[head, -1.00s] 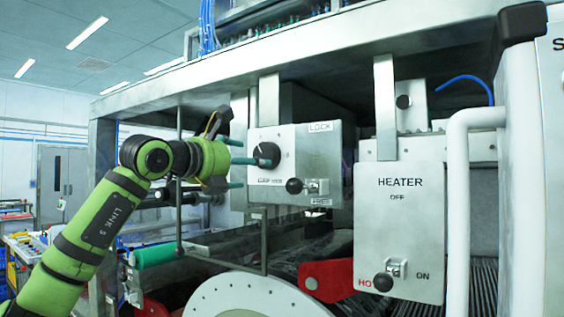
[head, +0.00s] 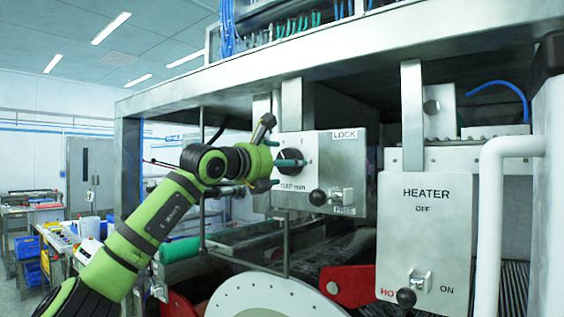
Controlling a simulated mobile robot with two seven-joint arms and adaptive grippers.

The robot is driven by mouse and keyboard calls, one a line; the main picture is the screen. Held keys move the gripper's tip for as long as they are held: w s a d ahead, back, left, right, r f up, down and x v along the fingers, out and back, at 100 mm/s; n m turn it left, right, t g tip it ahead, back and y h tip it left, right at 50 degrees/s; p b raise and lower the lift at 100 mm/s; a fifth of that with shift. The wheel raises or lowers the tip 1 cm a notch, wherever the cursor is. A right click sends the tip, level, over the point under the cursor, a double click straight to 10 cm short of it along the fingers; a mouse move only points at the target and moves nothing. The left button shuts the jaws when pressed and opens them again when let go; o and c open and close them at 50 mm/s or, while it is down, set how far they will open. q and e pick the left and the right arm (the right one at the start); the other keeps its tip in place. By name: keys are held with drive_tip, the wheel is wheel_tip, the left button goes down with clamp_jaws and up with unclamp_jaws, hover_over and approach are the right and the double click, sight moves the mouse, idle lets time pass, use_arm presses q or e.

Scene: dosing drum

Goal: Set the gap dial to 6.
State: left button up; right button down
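The gap dial (head: 289,154) is a black round knob on a light metal plate (head: 345,170) marked "GAP mm". My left gripper (head: 276,163) is at the dial, coming from the left. Its teal fingers are spread apart, above, below and across the knob's front, and it looks open. One finger overlaps the dial in the picture; I cannot tell whether it touches. The dial's pointer and scale are mostly hidden, so its setting is not readable. On the same plate, a black-balled lever (head: 318,197) sits low, near "FREE", with "LOCK" above. My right gripper is not in view.
A thin metal rod frame (head: 203,200), a red bracket (head: 350,286) and a pale drum end (head: 262,298) are near the arm.

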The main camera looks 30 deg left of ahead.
use_arm(q)
drive_tip(key=shift+w, duration=0.1)
drive_tip(key=c, duration=1.1)
drive_tip(key=shift+f, duration=0.1)
drive_tip(key=shift+c, duration=0.3)
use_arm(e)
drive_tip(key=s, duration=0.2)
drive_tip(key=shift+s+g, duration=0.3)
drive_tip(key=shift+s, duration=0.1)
use_arm(q)
drive_tip(key=shift+m, duration=0.3)
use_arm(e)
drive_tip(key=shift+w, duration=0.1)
use_arm(q)
drive_tip(key=m+p, duration=0.4)
drive_tip(key=m, duration=0.7)
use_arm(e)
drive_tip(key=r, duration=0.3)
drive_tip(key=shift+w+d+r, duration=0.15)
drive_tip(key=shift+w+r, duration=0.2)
use_arm(q)
drive_tip(key=shift+m, duration=0.3)
